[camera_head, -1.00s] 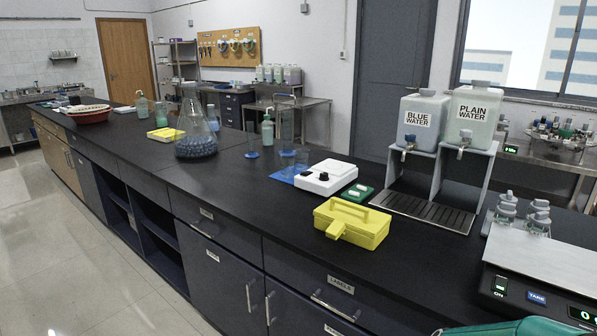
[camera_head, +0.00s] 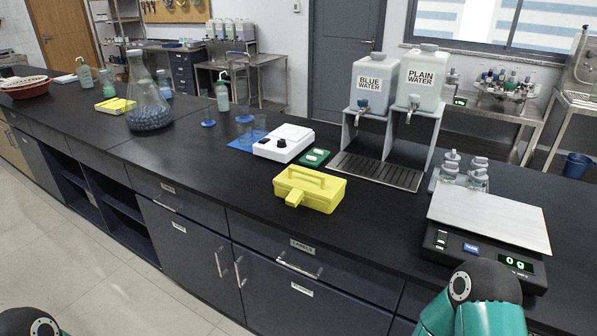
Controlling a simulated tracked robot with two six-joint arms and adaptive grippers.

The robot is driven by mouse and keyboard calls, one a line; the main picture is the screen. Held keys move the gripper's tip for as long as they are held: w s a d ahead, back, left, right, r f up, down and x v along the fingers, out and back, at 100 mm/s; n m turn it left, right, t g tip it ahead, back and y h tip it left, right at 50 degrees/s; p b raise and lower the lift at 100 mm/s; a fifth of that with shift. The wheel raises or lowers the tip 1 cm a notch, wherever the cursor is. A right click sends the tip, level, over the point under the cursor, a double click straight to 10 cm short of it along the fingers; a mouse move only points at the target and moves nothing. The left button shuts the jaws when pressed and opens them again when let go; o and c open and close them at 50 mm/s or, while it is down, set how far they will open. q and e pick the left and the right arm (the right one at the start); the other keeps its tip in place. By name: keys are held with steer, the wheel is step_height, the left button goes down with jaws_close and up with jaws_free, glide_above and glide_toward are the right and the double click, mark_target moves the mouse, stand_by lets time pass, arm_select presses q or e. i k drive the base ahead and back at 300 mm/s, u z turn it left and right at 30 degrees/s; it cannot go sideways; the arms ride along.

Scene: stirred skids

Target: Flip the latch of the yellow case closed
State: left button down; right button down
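The yellow case (camera_head: 310,190) sits on the black bench top near its front edge, a little right of the middle. Its lid with a handle is down. A yellow latch tab (camera_head: 294,198) sticks out from its front towards me; it looks flipped out rather than flat against the case. Neither gripper shows. Only a teal and black link of my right arm (camera_head: 473,300) shows at the bottom right, and a small part of my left arm (camera_head: 30,322) at the bottom left. Both are well apart from the case.
Behind the case are a white stirrer (camera_head: 283,143), a green tray (camera_head: 314,157) and the water dispenser stand (camera_head: 378,172). A scale (camera_head: 488,225) with small bottles beside it stands to the right. The bench left of the case is clear up to the large flask (camera_head: 147,100).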

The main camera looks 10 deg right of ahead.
mark_target(296, 195)
steer(key=z, duration=0.65)
steer(key=i, duration=0.45)
steer(key=z, duration=0.45)
